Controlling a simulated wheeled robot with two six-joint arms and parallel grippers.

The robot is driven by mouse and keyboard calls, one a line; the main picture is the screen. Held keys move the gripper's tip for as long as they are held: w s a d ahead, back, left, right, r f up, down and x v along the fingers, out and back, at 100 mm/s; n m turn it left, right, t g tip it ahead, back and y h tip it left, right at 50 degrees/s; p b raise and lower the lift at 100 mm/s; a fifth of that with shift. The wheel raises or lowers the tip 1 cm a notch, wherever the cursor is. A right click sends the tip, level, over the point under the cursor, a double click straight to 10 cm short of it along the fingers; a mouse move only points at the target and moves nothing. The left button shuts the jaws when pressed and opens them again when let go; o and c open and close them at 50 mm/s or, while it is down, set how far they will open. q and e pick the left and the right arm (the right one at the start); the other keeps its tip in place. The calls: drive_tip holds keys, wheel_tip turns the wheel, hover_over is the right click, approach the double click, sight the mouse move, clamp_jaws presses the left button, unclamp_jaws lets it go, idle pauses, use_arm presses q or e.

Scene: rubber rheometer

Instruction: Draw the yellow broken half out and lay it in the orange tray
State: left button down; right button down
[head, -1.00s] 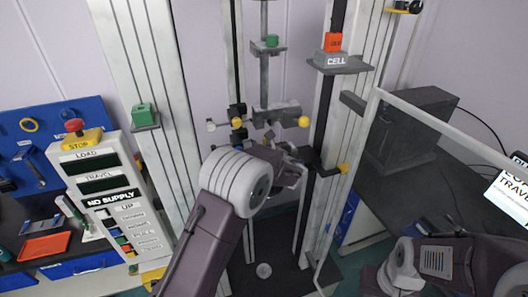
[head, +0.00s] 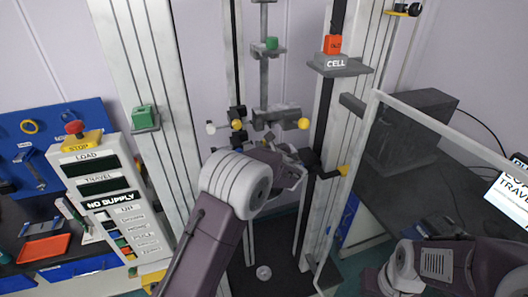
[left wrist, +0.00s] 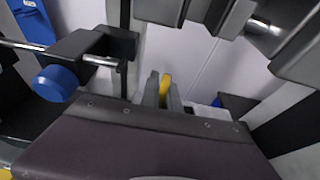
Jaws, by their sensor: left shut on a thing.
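My left gripper (head: 290,160) is in the middle of the test frame, just below the upper clamp (head: 278,118) with its yellow knob. In the left wrist view its fingers (left wrist: 162,94) are shut on a narrow yellow piece (left wrist: 165,88), the yellow broken half. In the head view the arm and gripper hide this piece. I cannot tell whether it is still touching a clamp. The orange tray (head: 45,248) lies on the bench at the lower left, and its visible floor looks empty. My right gripper is not in view; only right arm links show at the lower right.
A control panel (head: 108,195) stands between the frame and the tray. A clamp with a blue knob (left wrist: 55,83) is close to my left gripper. A clear guard door (head: 420,140) stands open at the right. A round disc (head: 264,272) lies on the frame's base.

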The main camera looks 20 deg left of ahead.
use_arm(q)
drive_tip(key=shift+r, duration=0.15)
drive_tip(key=shift+s+d+b, duration=0.55)
drive_tip(key=shift+s+d, duration=0.15)
drive_tip(key=shift+s, duration=0.3)
drive_tip(key=shift+s+d+f, duration=0.3)
drive_tip(key=shift+s+d, duration=0.15)
drive_tip(key=shift+s, duration=0.25)
drive_tip(key=shift+s+d+b, duration=0.4)
drive_tip(key=shift+s, duration=0.25)
drive_tip(key=shift+s+d, duration=0.55)
drive_tip(key=shift+s, duration=0.2)
drive_tip(key=shift+f+b+v, duration=0.2)
drive_tip(key=shift+v, duration=0.95)
drive_tip(key=shift+f+b+v, duration=0.2)
drive_tip(key=shift+v, duration=0.9)
drive_tip(key=shift+s+d, duration=0.1)
